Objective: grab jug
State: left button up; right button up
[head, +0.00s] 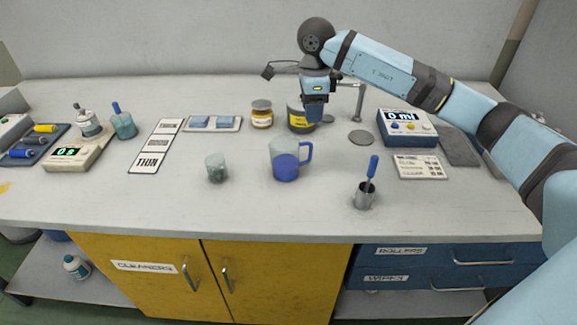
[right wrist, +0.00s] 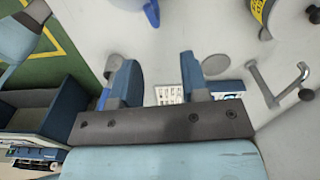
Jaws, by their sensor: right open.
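The jug (head: 286,162) is clear with blue liquid in it and a blue handle on its right side. It stands upright on the worktop near the middle of the head view. My right gripper (head: 315,112) is above the worktop, behind and slightly right of the jug in the picture, in front of a dark can with a yellow band (head: 299,118). It is apart from the jug. In the right wrist view my right gripper (right wrist: 158,75) has its fingers spread with nothing held between them. A blue curved part, probably the jug's handle (right wrist: 151,12), shows at the top edge. My left gripper is out of view.
A metal cup with a blue-handled tool (head: 365,195) stands to the right. The worktop in front of the jug is clear.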

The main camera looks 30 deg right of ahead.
aim_at(311, 143)
notch_tip(311, 143, down, 8)
jog(key=shift+r+b, duration=0.15)
jog(key=shift+b, duration=0.2)
jog(key=f, duration=0.5)
jog(key=shift+s+f+b, duration=0.1)
jog(key=shift+s+b, duration=0.2)
jog(key=shift+b, duration=0.1)
grip_shut()
